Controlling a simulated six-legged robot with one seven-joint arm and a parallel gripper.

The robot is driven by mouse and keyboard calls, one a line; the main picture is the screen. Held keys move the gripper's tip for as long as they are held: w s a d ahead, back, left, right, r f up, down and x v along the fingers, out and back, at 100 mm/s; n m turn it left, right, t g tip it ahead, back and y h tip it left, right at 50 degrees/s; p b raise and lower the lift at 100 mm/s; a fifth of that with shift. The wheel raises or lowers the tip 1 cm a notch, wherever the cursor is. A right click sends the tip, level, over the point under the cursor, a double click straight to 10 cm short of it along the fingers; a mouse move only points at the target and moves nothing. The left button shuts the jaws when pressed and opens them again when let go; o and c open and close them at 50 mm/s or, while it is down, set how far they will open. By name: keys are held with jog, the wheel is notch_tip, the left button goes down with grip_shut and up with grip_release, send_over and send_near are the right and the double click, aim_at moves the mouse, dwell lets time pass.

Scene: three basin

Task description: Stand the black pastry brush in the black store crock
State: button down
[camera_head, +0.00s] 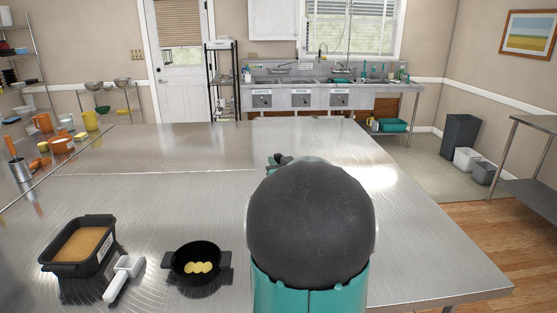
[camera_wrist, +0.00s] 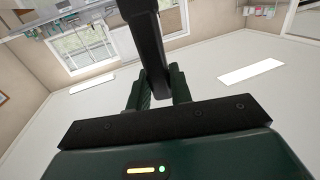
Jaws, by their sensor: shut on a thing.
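In the wrist view, my gripper (camera_wrist: 158,92) has its two dark green fingers shut on a long black thing (camera_wrist: 148,35), which I take to be the black pastry brush. The black thing runs from between the fingers to the top edge of the picture. Its far end is out of view, and no bristles show. In the head view, my arm's dark, rounded link hides most of the gripper; a small dark part of the hand (camera_head: 279,160) shows above the far part of the steel table. I cannot pick out the black store crock in either view.
On the steel table (camera_head: 180,150), a black tub (camera_head: 107,262) with tan contents, a white-handled tool (camera_head: 124,277) and a black two-handled pan (camera_head: 180,276) with yellow pieces stand at front left. Orange containers (camera_head: 61,146) stand farther left. The table's middle is clear. Sinks (camera_head: 300,97) line the back wall.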

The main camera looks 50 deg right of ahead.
jog(key=shift+f, duration=4.7)
jog(key=c, duration=1.2)
grip_release()
jog(key=shift+o, duration=0.2)
jog(key=shift+s, duration=0.1)
jog(key=shift+v, duration=1.45)
jog(key=shift+a, duration=0.15)
